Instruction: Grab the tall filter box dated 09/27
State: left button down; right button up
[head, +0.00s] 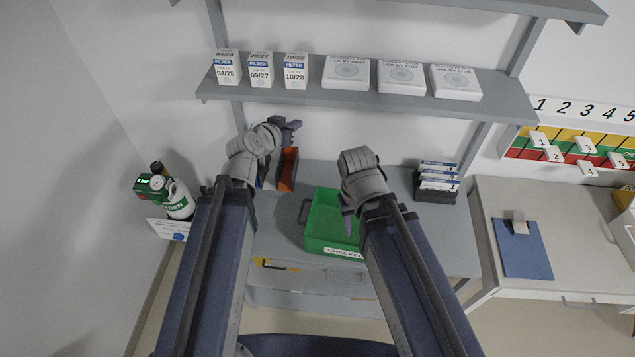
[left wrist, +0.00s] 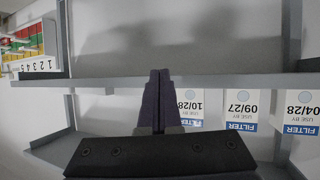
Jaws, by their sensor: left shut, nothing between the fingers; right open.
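The tall filter box dated 09/27 (head: 261,71) stands upright on the wall shelf, between the 04/28 box (head: 227,68) and the 10/28 box (head: 295,71). The left wrist view shows the 09/27 box (left wrist: 239,108) upside down, right of the shut fingers. My left gripper (head: 292,125) is shut and empty, below the shelf front in the head view and apart from the boxes. My right gripper (head: 348,226) is open and empty over the green bin (head: 318,230).
Several flat white boxes, one being this box (head: 346,73), lie along the same shelf (head: 380,98). An orange-sided holder (head: 288,170) and a dark card rack (head: 436,192) stand on the counter. A green-and-white bottle (head: 179,203) is at left.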

pick_arm(q)
jog(key=s+d+f+g+b, duration=0.2)
jog(key=s+d+f+b, duration=0.1)
jog(key=f, duration=0.3)
jog(key=s+d+f+m+g+b, duration=0.1)
jog(key=s+d+f+g+b, duration=0.2)
jog(key=f, duration=0.4)
jog(key=shift+s+d+f, duration=0.2)
jog(key=shift+s+d, duration=0.15)
jog(key=shift+s, duration=0.05)
